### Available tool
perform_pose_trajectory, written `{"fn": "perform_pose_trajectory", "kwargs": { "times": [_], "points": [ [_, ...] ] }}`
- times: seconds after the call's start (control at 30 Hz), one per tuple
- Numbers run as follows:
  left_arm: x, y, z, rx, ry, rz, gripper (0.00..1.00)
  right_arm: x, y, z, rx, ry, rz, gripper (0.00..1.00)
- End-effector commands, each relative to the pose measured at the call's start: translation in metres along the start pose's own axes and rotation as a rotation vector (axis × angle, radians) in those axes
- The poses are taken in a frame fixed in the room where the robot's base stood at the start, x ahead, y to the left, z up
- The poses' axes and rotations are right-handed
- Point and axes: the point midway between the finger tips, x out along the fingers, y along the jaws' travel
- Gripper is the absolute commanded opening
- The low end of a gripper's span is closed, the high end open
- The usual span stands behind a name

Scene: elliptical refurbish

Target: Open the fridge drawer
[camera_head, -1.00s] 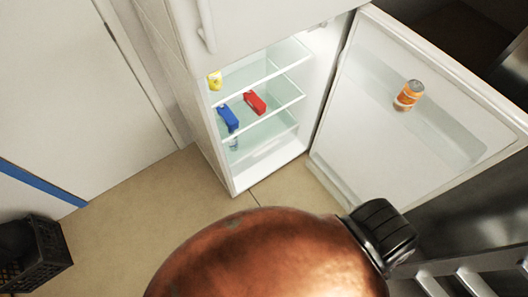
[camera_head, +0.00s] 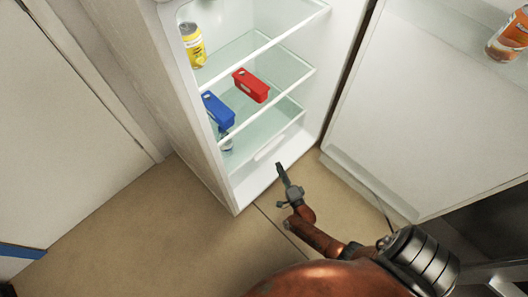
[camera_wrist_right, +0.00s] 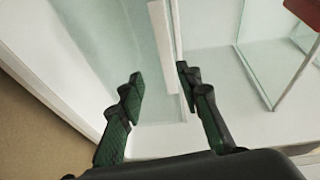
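The fridge drawer (camera_head: 246,163) is the pale, glassy bin at the bottom of the open white fridge. It looks shut. Its white handle strip (camera_head: 268,148) runs along the front, and the handle (camera_wrist_right: 165,45) also shows upright in the right wrist view. My right gripper (camera_head: 280,170) points at the drawer front from just outside the fridge. In the right wrist view its two fingers (camera_wrist_right: 160,82) are apart with nothing held between them. The handle lies beyond the fingertips, roughly in line with the gap; contact cannot be told. My left gripper is not in view.
The fridge door (camera_head: 420,130) stands wide open at the right, with an orange can (camera_head: 508,38) on it. A yellow can (camera_head: 192,45), a red box (camera_head: 251,86) and a blue box (camera_head: 217,111) are on the shelves above. Bare floor (camera_head: 140,235) lies left of the fridge.

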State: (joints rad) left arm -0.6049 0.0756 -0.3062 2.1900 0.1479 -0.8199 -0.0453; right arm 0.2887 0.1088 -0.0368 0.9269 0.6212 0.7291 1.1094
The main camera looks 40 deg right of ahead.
Motion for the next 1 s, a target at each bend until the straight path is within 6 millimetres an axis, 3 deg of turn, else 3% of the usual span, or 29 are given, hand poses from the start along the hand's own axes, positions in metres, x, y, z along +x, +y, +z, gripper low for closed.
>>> {"fn": "perform_pose_trajectory", "kwargs": {
  "times": [0.03, 0.27, 0.7, 1.0],
  "points": [
    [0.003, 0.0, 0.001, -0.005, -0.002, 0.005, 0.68, 0.005, 0.009, 0.0, 0.029, 0.014, -0.015, 0.32],
    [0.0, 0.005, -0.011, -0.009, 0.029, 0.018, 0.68, 0.024, -0.001, -0.003, 0.095, 0.041, -0.06, 0.32],
    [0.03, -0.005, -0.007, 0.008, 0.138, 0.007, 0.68, 0.085, -0.004, -0.006, 0.091, 0.04, -0.058, 0.32],
    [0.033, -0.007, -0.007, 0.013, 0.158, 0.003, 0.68, 0.093, -0.006, -0.006, 0.091, 0.04, -0.057, 0.32]
  ]
}}
